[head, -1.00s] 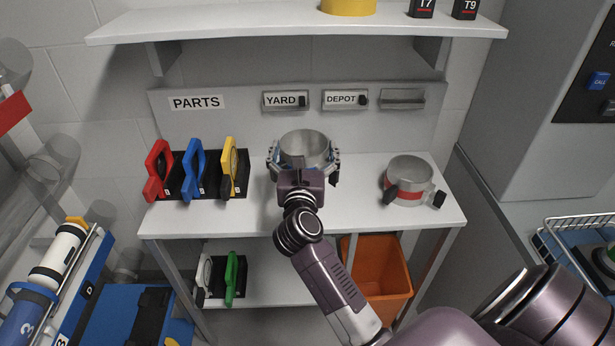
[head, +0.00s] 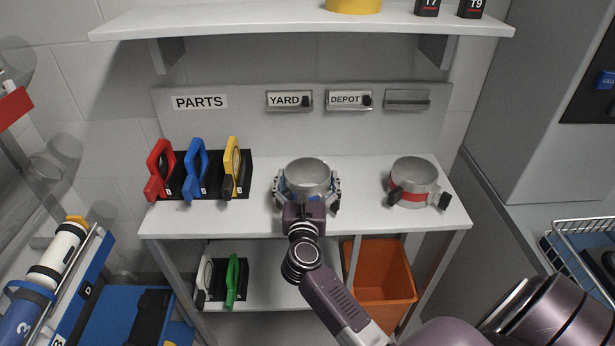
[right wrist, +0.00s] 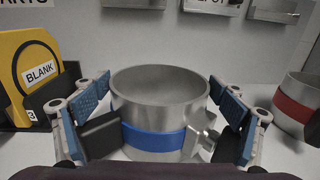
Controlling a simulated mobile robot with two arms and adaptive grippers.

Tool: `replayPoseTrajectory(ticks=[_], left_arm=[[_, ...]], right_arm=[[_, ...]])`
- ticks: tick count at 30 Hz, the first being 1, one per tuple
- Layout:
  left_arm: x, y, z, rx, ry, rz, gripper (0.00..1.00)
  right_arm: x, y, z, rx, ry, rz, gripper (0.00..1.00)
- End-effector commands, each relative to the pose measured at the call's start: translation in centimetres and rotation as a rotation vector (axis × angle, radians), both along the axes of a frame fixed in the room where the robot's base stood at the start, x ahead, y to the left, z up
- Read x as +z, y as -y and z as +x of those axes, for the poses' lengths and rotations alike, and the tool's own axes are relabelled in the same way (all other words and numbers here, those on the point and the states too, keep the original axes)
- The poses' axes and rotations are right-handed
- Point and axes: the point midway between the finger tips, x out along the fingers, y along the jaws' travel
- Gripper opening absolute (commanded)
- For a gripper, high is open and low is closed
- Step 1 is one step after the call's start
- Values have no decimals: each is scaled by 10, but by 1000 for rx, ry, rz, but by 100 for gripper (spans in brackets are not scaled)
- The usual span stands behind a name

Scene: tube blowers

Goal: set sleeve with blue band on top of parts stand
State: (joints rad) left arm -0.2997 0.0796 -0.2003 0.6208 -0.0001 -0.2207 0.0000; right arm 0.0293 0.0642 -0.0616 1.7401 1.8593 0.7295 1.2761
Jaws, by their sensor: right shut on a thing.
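The sleeve with the blue band (head: 308,175) is a short, open-topped metal cylinder. It is upright at the middle of the white parts stand top (head: 265,222). My right gripper (head: 306,196) is shut around it, with a finger on each side. In the right wrist view the sleeve (right wrist: 160,100) shows its blue band low on its wall, between the blue-padded fingers of the gripper (right wrist: 160,128). The sleeve appears at or very near the stand's surface; its bottom edge is partly hidden, so contact is unclear. My left gripper is not in view.
A sleeve with a red band (head: 412,182) stands on the right of the top. Red, blue and yellow handled plates (head: 233,168) stand in a black rack at left. An orange bin (head: 382,285) is below. A shelf (head: 290,22) hangs above. Clear surface lies between the sleeves.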

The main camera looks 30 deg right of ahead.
Motion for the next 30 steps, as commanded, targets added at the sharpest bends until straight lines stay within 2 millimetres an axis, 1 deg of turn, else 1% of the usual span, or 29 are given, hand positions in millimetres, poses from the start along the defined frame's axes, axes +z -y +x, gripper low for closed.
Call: replayPoseTrajectory(ticks=[2, 3, 5, 13, 17, 18, 20, 30], left_arm=[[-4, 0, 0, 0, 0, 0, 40], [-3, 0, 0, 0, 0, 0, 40], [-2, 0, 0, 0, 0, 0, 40], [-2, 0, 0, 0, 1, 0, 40], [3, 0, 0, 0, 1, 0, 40], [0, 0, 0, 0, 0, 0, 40], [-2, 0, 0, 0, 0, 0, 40], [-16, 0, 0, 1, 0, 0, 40]], right_arm=[[-3, 0, 0, 0, 2, -2, 53], [-3, 0, 0, 0, 0, 0, 93], [-3, 0, 0, 0, 0, 0, 99], [-2, 0, 0, 0, -1, 1, 100], [4, 0, 0, 0, 0, 0, 100], [-1, -3, -4, 1, -1, 2, 100], [-2, -9, -12, 1, -1, 4, 100], [-3, -52, -71, 0, -2, 4, 100]])
